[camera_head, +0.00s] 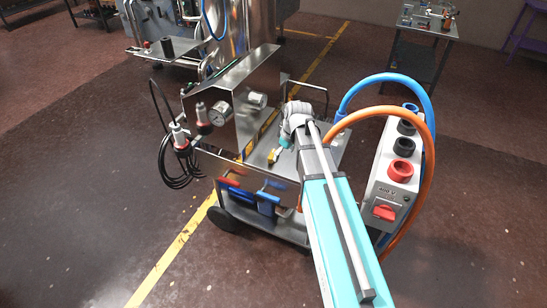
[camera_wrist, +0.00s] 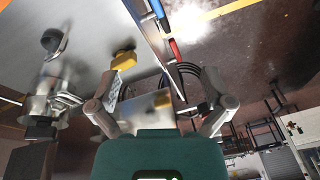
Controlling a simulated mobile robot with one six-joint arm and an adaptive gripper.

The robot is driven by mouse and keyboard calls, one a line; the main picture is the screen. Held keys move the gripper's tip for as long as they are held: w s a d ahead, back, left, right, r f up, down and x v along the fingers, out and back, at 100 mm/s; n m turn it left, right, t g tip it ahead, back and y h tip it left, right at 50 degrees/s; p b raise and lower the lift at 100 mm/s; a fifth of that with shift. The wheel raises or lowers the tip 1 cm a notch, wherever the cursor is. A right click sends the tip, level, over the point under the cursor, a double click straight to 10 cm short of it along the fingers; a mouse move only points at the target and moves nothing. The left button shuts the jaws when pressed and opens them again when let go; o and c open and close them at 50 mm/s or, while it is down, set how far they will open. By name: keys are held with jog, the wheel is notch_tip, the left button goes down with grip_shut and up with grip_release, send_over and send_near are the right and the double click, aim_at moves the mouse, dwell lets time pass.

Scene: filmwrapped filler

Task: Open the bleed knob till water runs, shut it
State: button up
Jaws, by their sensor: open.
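My gripper (camera_wrist: 162,82) is open in the wrist view, its two grey fingers spread with nothing gripped between them. In the head view my arm reaches over a steel cart (camera_head: 205,163), and the fingers are too small and covered to make out. A dark round knob-like part (camera_wrist: 52,40) shows on metal at the upper left of the wrist view; I cannot tell whether it is the bleed knob. A yellow piece (camera_wrist: 123,60) is beside the left finger. I see no running water.
A grey electrical box (camera_head: 393,172) with a red switch stands right of my arm. Blue (camera_head: 384,78) and orange (camera_head: 428,130) hoses arch beside it. A black cable coil (camera_head: 180,168) hangs at left. The left floor is clear.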

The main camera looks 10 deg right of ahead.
aim_at(272, 154)
jog(key=w+d+f+n+t+y+b, duration=0.1)
jog(key=w+d+n, duration=0.2)
jog(key=w, duration=0.8)
jog(key=n, duration=0.2)
jog(key=shift+w+n+y+b, duration=0.3)
jog(key=shift+w, duration=0.05)
jog(key=shift+f, duration=0.15)
jog(key=b+x, duration=1.2)
jog(key=x, duration=0.1)
jog(key=shift+w+f+b, duration=0.1)
jog(key=shift+f+b, duration=0.1)
jog(key=shift+b, duration=0.15)
